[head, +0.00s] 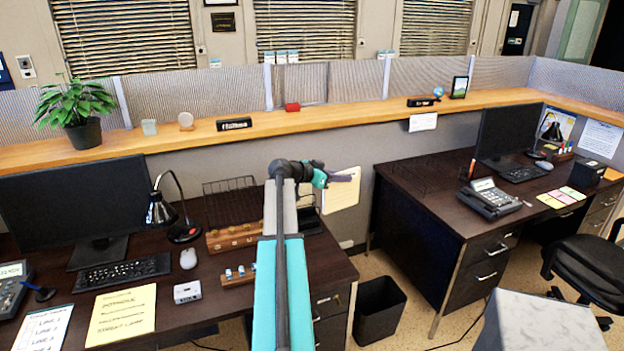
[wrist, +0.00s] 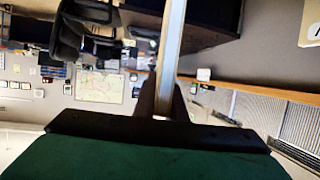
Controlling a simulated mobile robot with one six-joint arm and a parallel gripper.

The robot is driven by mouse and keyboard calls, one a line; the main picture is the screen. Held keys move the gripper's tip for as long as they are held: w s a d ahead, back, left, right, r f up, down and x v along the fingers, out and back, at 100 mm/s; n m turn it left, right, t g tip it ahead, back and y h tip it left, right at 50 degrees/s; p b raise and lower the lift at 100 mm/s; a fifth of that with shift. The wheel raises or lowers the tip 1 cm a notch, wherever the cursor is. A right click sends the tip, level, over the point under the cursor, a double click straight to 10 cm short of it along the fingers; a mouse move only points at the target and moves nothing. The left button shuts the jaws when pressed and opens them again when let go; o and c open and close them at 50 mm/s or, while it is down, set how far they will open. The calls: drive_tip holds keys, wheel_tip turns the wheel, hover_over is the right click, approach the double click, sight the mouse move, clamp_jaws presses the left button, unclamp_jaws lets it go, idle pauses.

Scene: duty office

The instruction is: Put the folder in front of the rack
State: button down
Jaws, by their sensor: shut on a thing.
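My gripper (head: 328,177) is raised in front of the partition, past the right end of the left desk. It is shut on a thin lavender-grey thing, which looks like the folder (head: 346,175). In the wrist view the folder (wrist: 172,50) shows nearly edge-on as a long narrow strip between the dark fingers (wrist: 161,110). A black wire rack (head: 230,186) stands at the back of the left desk (head: 335,268), left of my gripper. My arm hides part of the desk beside the rack.
Wooden holders (head: 232,238) stand in front of the rack, with a small white box (head: 187,292) and a desk lamp (head: 160,210) nearby. A cream sheet (head: 341,194) shows behind my gripper. A black bin (head: 379,310) stands between the desks.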

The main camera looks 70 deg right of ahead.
drive_tip(key=w+a+n+t+h, duration=0.1)
drive_tip(key=w+a+n+t, duration=0.25)
drive_tip(key=w+a, duration=0.95)
drive_tip(key=w+a+n+t+h, duration=0.1)
drive_tip(key=w+a+n+t, duration=0.3)
drive_tip(key=w+a, duration=0.9)
drive_tip(key=w+a+n+t+h, duration=0.1)
drive_tip(key=w+a+n+t, duration=0.4)
drive_tip(key=w, duration=1.4)
drive_tip(key=w+a+n+t+y, duration=0.15)
drive_tip(key=w+a, duration=0.25)
drive_tip(key=a, duration=0.5)
drive_tip(key=w+a+n+t+y, duration=0.1)
drive_tip(key=w+a+n+t, duration=0.15)
drive_tip(key=a, duration=0.75)
drive_tip(key=w+a+n+t+y, duration=0.1)
drive_tip(key=w+a+t+y, duration=0.2)
drive_tip(key=a, duration=0.6)
drive_tip(key=w+a+r+n+t+y, duration=0.1)
drive_tip(key=a+r+n+y, duration=0.2)
drive_tip(key=a, duration=0.8)
drive_tip(key=w+a+r+n+t+y, duration=0.1)
drive_tip(key=a+n+y, duration=0.4)
drive_tip(key=a, duration=0.6)
drive_tip(key=shift+w+a+r+t, duration=0.2)
drive_tip(key=shift+r+t, duration=0.45)
drive_tip(key=shift+r, duration=0.65)
drive_tip(key=shift+d, duration=0.1)
